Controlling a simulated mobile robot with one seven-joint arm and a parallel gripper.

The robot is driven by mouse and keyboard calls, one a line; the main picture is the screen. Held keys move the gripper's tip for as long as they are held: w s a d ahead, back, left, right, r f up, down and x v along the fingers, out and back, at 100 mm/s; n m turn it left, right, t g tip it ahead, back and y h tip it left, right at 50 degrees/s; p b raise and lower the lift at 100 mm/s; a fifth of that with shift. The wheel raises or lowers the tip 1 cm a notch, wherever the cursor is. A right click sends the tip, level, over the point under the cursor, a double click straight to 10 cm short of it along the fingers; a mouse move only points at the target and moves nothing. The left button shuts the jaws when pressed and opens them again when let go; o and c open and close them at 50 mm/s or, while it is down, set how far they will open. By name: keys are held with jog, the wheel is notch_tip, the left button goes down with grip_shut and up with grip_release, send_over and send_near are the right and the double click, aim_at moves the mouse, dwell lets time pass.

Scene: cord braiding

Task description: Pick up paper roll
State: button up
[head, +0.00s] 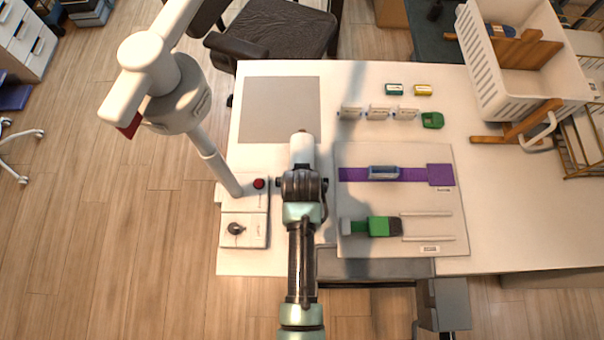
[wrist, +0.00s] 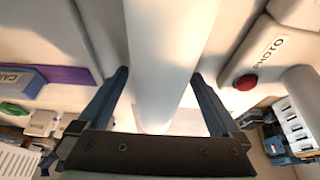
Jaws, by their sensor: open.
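The paper roll is a plain white cylinder. In the head view the paper roll (head: 302,150) shows just beyond the end of my arm, on the table left of the grey board. In the wrist view the paper roll (wrist: 170,45) runs down the middle of the picture, between the two dark fingers. My gripper (wrist: 160,73) is open, with a finger on either side of the roll and a gap showing beside it. In the head view my gripper (head: 303,185) hides the near part of the roll.
A white control box with a red button (head: 259,183) stands close on the left, below a white lamp-like arm (head: 178,100). The grey board (head: 400,205) on the right holds a purple strip and a green brush-like tool. A grey mat (head: 280,108) lies bare at the back left.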

grip_shut()
dwell(0.4)
jog(key=shift+r, duration=0.1)
